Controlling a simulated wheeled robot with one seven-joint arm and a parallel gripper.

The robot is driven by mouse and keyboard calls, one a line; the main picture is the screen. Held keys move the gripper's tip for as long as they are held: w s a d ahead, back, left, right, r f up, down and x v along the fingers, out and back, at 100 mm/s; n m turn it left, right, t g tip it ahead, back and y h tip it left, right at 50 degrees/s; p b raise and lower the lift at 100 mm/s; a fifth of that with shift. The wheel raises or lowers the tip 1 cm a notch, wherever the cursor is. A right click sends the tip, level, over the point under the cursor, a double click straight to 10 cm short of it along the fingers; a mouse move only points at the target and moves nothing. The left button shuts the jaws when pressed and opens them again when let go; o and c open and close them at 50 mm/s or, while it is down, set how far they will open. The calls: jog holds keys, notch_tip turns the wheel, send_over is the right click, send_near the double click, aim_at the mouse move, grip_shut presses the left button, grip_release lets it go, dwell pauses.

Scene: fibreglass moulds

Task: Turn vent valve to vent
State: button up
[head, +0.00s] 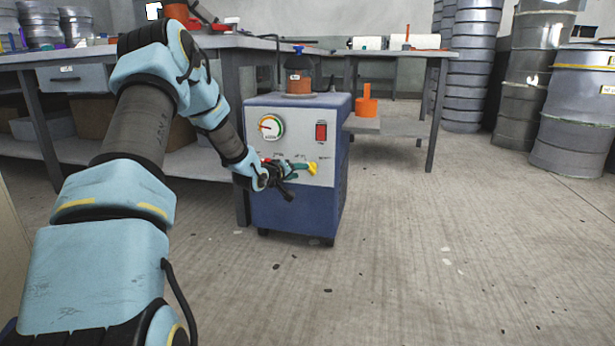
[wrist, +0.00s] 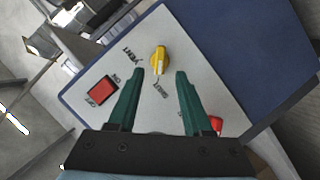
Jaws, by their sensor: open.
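The vent valve is a yellow knob (wrist: 160,60) on the pale front panel of a blue machine (head: 293,215). In the wrist view a "VENT" label lies to the knob's upper left and another label, hard to read, just below it. The knob also shows in the head view (head: 312,168), at the panel's lower right. My gripper (wrist: 160,73) is open, its green fingers either side of the line to the knob. The knob appears near the fingertips, not gripped; the exact gap is unclear. In the head view my gripper (head: 297,170) is at the panel's lower part, left of the knob.
A red switch (wrist: 101,90) and a round gauge (head: 270,127) are on the same panel. A red part (wrist: 216,124) shows beside the right finger. A workbench (head: 60,77) stands behind my arm, and metal drums (head: 575,105) stand at right. The floor in front is open.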

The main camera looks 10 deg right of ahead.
aim_at(309, 170)
jog(key=b+x, duration=0.3)
jog(key=x, duration=0.5)
jog(key=shift+w+d, duration=0.1)
jog(key=shift+d, duration=0.05)
grip_shut()
